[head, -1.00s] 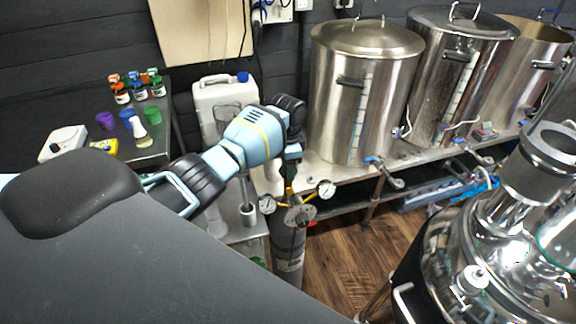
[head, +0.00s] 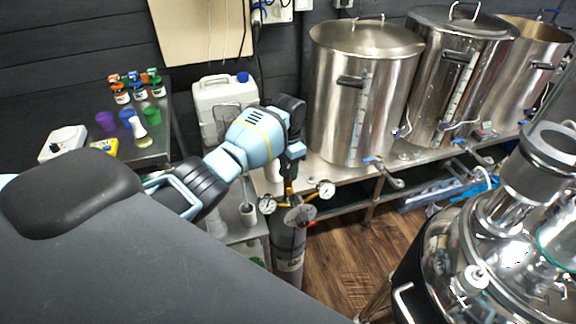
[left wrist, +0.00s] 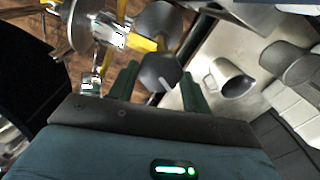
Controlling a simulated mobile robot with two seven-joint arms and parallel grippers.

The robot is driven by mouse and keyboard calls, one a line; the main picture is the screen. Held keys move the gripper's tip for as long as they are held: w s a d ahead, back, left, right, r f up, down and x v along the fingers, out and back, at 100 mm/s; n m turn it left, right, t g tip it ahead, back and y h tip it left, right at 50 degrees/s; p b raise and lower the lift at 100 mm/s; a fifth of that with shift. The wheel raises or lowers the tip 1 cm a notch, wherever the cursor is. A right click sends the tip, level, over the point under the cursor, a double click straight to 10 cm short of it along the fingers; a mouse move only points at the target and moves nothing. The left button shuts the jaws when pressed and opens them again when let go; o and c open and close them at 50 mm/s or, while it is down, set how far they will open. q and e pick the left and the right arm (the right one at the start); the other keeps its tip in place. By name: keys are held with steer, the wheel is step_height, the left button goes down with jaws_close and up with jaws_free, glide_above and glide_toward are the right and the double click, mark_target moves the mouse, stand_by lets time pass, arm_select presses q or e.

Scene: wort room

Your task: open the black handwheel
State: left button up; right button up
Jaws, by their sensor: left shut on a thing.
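The black handwheel (left wrist: 158,72) shows in the left wrist view as a dark rounded knob with a pale line on it, beside the yellow brass valve fittings (left wrist: 143,43). My left gripper (left wrist: 158,84) has one finger on each side of it and is shut on it. In the head view my left gripper (head: 290,172) points down at the top of the grey gas cylinder (head: 289,250), and the handwheel is hidden or too small to tell there. My right gripper is in neither view.
Two gauges (head: 326,189) flank a round metal regulator (head: 300,215) close to my gripper. A white jerrycan (head: 212,100) stands behind my arm. Steel kettles (head: 362,100) stand on a bench at right, and a shiny vessel (head: 470,250) is at front right.

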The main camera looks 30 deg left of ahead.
mark_target(288, 169)
arm_select(q)
steer(key=o, duration=0.9)
steer(key=shift+o, duration=0.2)
step_height(288, 169, up, 8)
steer(key=shift+f, duration=0.1)
steer(key=shift+s+f, duration=0.1)
